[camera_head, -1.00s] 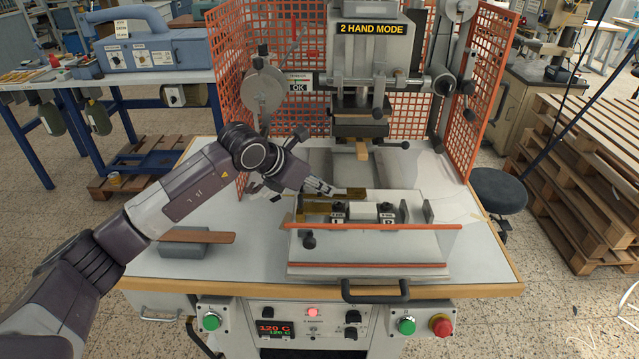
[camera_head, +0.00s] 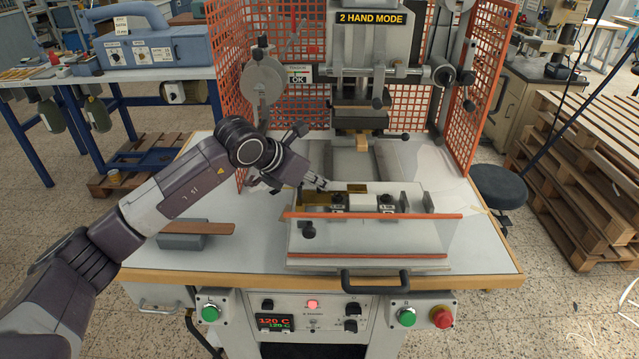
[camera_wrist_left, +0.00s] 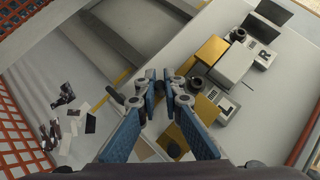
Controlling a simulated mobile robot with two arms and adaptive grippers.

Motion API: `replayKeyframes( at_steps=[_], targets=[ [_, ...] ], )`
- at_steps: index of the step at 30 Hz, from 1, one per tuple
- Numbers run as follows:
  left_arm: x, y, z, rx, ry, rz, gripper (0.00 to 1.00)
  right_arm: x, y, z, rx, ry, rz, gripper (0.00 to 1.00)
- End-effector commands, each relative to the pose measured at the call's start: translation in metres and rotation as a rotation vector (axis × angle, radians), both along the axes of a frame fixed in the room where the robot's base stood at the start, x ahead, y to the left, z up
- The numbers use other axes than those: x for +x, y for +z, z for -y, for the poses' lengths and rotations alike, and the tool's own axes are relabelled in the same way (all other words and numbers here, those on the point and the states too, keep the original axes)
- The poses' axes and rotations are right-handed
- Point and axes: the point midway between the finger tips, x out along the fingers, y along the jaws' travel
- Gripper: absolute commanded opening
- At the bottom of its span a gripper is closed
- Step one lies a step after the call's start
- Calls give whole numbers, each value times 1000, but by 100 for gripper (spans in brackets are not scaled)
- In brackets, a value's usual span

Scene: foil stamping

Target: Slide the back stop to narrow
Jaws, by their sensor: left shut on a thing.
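My left gripper (camera_head: 322,184) reaches over the rear left edge of the grey fixture (camera_head: 425,241) in front of the press. It is shut on the back stop, of which little shows between the fingers. In the left wrist view the blue-padded fingers (camera_wrist_left: 166,84) are close together, and they cover the contact. Two clamp blocks with labels, the L block (camera_head: 338,203) and the R block (camera_head: 386,202), stand on the fixture to the right of the fingers. A gold plate (camera_head: 357,188) lies at the fixture's rear. My right gripper is not in view.
The press head (camera_head: 362,95) hangs behind the fixture. An orange mesh guard (camera_head: 488,65) stands around it. A brown strip on a grey block (camera_head: 183,241) lies at the table's left. A black front handle (camera_head: 375,284) sticks out. The table's right side is mostly free.

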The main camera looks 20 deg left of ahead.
Motion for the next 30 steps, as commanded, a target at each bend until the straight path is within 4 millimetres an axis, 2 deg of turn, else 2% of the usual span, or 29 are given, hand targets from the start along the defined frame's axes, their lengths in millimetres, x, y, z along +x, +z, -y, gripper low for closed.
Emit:
replayKeyframes(
  at_steps=[6,7,12,23,30],
  targets=[
    [-3,-1,2,-1,-6,-9,0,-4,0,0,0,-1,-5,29],
    [-3,-1,2,0,-6,-9,10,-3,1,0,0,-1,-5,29],
    [-3,-1,2,-1,-6,-7,26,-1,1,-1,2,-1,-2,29],
    [-6,5,-1,1,-4,-4,26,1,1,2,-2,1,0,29],
    [-34,37,-17,3,-4,-2,26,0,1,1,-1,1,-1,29]
  ],
)
